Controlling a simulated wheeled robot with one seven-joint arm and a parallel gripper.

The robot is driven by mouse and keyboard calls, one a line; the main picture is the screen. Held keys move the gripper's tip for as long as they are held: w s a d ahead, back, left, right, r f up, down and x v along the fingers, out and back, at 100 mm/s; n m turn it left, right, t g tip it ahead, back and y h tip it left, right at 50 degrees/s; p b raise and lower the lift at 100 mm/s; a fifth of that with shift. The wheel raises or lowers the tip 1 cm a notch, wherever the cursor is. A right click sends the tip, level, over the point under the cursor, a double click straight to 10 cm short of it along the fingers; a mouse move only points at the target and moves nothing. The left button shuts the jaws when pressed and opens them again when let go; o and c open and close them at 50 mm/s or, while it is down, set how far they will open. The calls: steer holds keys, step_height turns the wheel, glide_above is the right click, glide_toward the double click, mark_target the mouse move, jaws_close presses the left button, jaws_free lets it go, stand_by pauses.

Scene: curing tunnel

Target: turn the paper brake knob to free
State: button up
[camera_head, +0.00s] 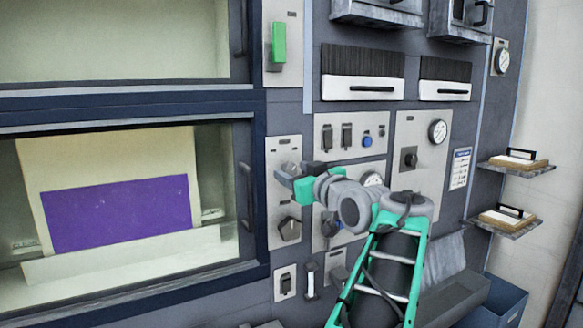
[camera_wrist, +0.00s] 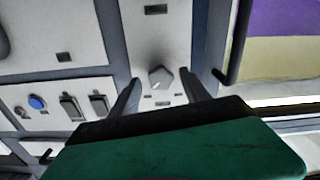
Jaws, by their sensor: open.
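A small grey knob (camera_wrist: 160,77) sits on a pale panel in the wrist view, between the two dark fingers of my gripper (camera_wrist: 159,80). The fingers are apart, one on each side of the knob, and I cannot tell whether they touch it. Small dark labels lie around the knob, too small to read, so its setting is unclear. In the head view my gripper (camera_head: 283,174) is at the upper part of the narrow panel (camera_head: 273,210) right of the lower window, and it hides most of this knob. A larger dark knob (camera_head: 290,228) is lower on that panel.
The lower window (camera_head: 120,205) shows a purple sheet, with a dark vertical handle (camera_head: 246,195) close left of my gripper. To the right are switches with a blue button (camera_head: 367,141), a dark knob (camera_head: 409,158) and a gauge (camera_head: 438,131). A green-handled switch (camera_head: 279,42) is above.

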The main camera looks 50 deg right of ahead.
steer(key=shift+w+d, duration=0.1)
steer(key=shift+w, duration=0.3)
steer(key=shift+c, duration=0.2)
jaws_close()
